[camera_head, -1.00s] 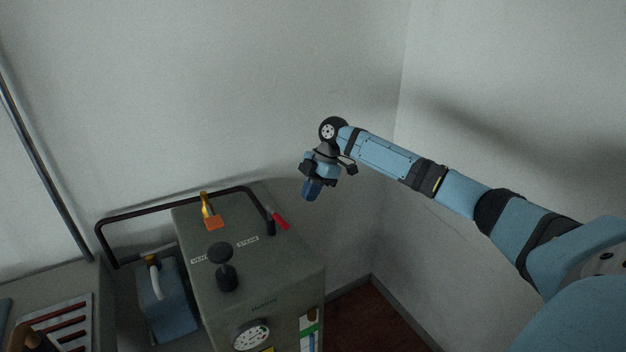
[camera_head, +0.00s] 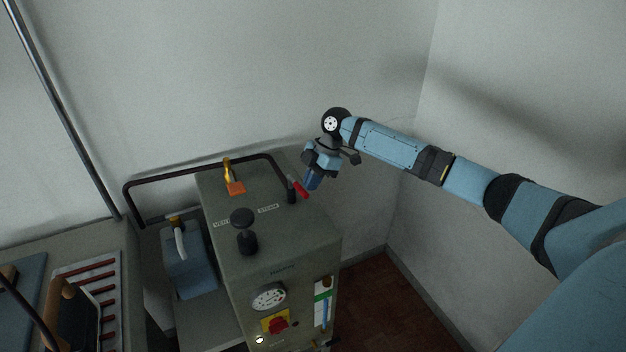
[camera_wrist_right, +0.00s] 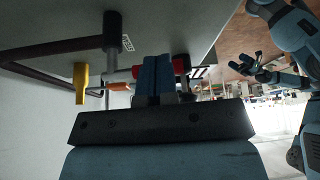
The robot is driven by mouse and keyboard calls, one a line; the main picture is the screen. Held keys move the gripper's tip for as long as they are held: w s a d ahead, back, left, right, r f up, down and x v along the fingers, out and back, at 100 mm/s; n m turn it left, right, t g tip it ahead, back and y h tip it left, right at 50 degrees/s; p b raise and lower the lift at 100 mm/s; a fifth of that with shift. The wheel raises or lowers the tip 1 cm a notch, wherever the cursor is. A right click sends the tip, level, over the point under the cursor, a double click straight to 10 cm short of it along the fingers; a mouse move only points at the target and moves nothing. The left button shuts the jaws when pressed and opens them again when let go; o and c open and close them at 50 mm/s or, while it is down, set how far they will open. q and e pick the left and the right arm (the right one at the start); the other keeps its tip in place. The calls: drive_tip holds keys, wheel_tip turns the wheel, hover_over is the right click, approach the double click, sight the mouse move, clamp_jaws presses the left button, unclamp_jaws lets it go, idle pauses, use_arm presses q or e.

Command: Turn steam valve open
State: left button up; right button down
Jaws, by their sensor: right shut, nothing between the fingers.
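The steam valve has a red lever (camera_head: 301,189) on a dark post at the back right of the grey-green machine top, near a STEAM label (camera_head: 268,209). My right gripper (camera_head: 311,184) is shut and empty, right beside the lever's outer end. In the right wrist view, the shut blue fingers (camera_wrist_right: 153,76) overlap the red lever (camera_wrist_right: 178,66), which shows on both sides of them. I cannot tell whether they touch it. A blue arm with a dark hand (camera_wrist_right: 258,70), apparently my left one, shows at the right of that view; its jaw state is unclear.
A black knob (camera_head: 244,228) stands nearer the front. A dark tube rail (camera_head: 190,178) runs behind the machine. A gauge (camera_head: 268,297) is on its front. Bare walls lie behind and right.

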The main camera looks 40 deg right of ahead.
drive_tip(key=shift+s+a+p, duration=0.1)
drive_tip(key=shift+a+p, duration=0.6)
drive_tip(key=shift+a, duration=0.05)
drive_tip(key=shift+r, duration=0.1)
drive_tip(key=b+v, duration=0.2)
drive_tip(key=v, duration=1.2)
